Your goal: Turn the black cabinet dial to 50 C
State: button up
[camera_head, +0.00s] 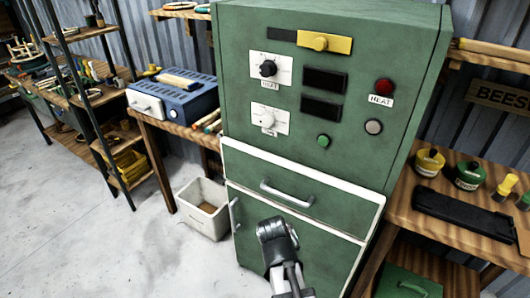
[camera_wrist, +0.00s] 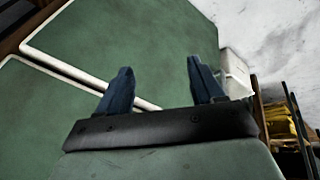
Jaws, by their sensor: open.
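The green cabinet (camera_head: 350,40) stands in the middle of the head view. Its black dial (camera_head: 268,69) sits on a white plate at the upper left of the panel, with a label below it. A white dial (camera_head: 266,117) sits on a second plate below. The dial markings are too small to read. My gripper (camera_wrist: 160,82) is open and empty in the wrist view, its two fingers apart in front of the green lower panels. In the head view my arm is low in front of the lower door, well below the black dial; the fingers cannot be made out there.
A drawer handle (camera_head: 287,194) sticks out below. A white bin (camera_head: 203,207) stands left; a wooden bench (camera_head: 410,215) stands right.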

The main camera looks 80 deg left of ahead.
jog(key=s+a+r+n+t+y, duration=0.15)
jog(key=s+a+r, duration=0.3)
jog(key=r, duration=0.45)
jog(key=s+a+r+n+y, duration=0.25)
jog(key=s+r, duration=0.25)
jog(key=r, duration=0.3)
jog(key=s+a+r+n+t+y, duration=0.15)
jog(key=s+a+r, duration=0.3)
jog(key=r, duration=0.45)
notch_tip(320, 180, up, 12)
jog(key=w+a+n+t+y, duration=0.2)
jog(key=n+t, duration=0.1)
jog(key=n, duration=0.2)
jog(key=n+t+y, duration=0.2)
jog(key=n+t, duration=0.1)
jog(key=n, duration=0.5)
send_near(265, 70)
jog(key=v, duration=0.4)
jog(key=n, duration=0.5)
jog(key=shift+t, duration=0.3)
jog(key=x, duration=1.3)
jog(key=shift+a+f, duration=0.2)
jog(key=shift+a, duration=0.15)
jog(key=c, duration=1.1)
